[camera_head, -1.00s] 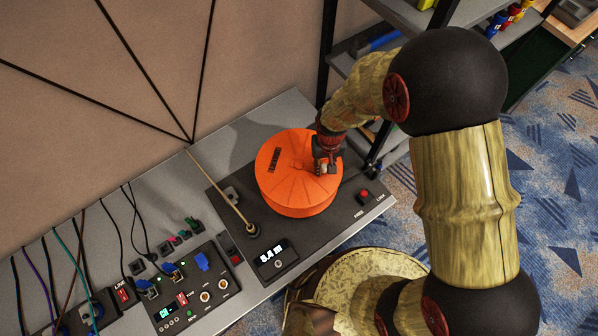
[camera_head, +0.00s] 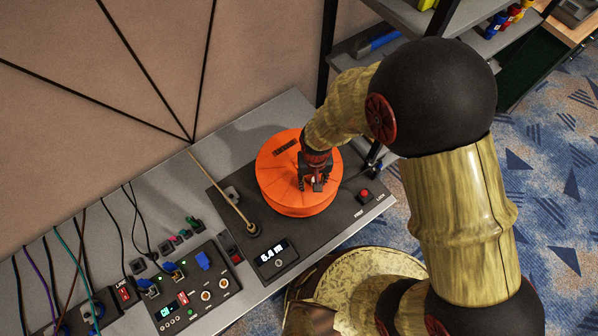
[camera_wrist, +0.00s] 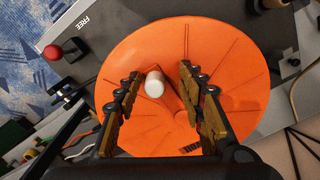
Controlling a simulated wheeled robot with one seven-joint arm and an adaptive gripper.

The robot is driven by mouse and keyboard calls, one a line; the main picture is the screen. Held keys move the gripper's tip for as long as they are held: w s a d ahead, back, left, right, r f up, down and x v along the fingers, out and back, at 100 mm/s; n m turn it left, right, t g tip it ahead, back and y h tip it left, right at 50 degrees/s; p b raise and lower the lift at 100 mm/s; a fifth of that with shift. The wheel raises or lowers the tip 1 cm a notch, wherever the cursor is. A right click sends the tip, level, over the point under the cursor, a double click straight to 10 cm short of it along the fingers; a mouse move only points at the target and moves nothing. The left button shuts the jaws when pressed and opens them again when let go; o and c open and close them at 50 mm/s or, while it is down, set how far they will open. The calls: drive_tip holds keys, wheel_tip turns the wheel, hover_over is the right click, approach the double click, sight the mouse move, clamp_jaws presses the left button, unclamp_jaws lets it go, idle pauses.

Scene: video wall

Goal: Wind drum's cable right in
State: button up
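The orange drum (camera_head: 275,185) lies flat on a dark panel (camera_head: 340,219) on the bench. In the wrist view, its white crank knob (camera_wrist: 154,84) stands on the drum's face (camera_wrist: 225,50). My gripper (camera_head: 316,184) is over the near right part of the drum. In the wrist view its fingers (camera_wrist: 160,72) are open on either side of the knob, with visible gaps; the left finger is closer. The tan cable (camera_head: 222,191) runs from the wall side to a round guide (camera_head: 252,230) on the panel. A display (camera_head: 272,256) appears to read 5.4 m.
A red knob (camera_head: 364,194) sits by the FREE and LOCK labels, right of the drum. A control box (camera_head: 190,290) with plugs and several cables is at lower left. A shelf rack (camera_head: 370,45) stands behind at right.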

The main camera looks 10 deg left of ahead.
drive_tip(key=shift+r+p, duration=2.5)
drive_tip(key=shift+r, duration=1.1)
drive_tip(key=shift+f, duration=0.1)
drive_tip(key=s+d+r+m+t+b, duration=0.1)
drive_tip(key=s+d+r+t+b, duration=0.1)
drive_tip(key=d+r+b, duration=0.6)
drive_tip(key=s+d+r+m+t+b, duration=0.2)
drive_tip(key=d+r+b, duration=0.6)
drive_tip(key=d+r, duration=0.4)
drive_tip(key=s+d+t, duration=0.1)
drive_tip(key=s+d, duration=0.1)
drive_tip(key=d, duration=0.1)
drive_tip(key=shift+s+d+r+m+t, duration=0.15)
drive_tip(key=shift+s+d+m+t, duration=0.05)
drive_tip(key=shift+d+m+t, duration=0.1)
